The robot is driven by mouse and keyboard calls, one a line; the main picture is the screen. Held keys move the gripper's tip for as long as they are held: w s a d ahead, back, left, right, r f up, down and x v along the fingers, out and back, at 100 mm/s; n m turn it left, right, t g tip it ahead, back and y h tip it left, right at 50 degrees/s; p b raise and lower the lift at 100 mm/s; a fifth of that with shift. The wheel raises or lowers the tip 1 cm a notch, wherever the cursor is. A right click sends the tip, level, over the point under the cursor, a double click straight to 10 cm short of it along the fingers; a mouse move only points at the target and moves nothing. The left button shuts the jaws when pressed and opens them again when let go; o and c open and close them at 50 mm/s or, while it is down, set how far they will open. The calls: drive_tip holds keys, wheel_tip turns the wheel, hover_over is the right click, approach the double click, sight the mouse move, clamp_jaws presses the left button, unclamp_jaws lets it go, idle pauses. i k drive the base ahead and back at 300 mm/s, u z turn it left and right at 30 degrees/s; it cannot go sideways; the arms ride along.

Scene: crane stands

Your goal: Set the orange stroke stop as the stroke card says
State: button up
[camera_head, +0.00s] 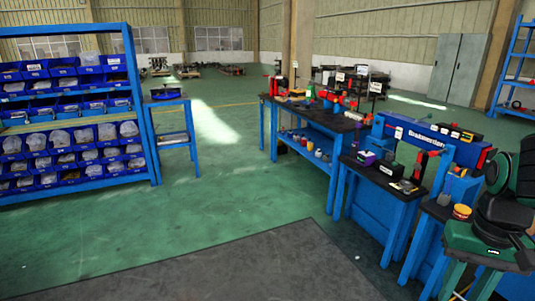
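I cannot pick out the orange stroke stop or read a stroke card at this distance. Several small red upright stands are on the benches at the right; one red stand (422,166) is on the near bench and another is at the far end of the long bench (328,152). Small white cards, such as one white card (375,87), stand on posts over the long bench, too small to read. My gripper is not in view.
Blue shelving with bins (68,119) stands at the left, with a small blue stand (176,138) beside it. A green and black machine (492,238) is at the right front. A dark mat (235,270) covers the front floor. The green floor in the middle is clear.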

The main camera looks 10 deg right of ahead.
sight(369, 115)
drive_tip(key=i, duration=1.8)
drive_tip(key=z, duration=0.95)
drive_tip(key=i, duration=1)
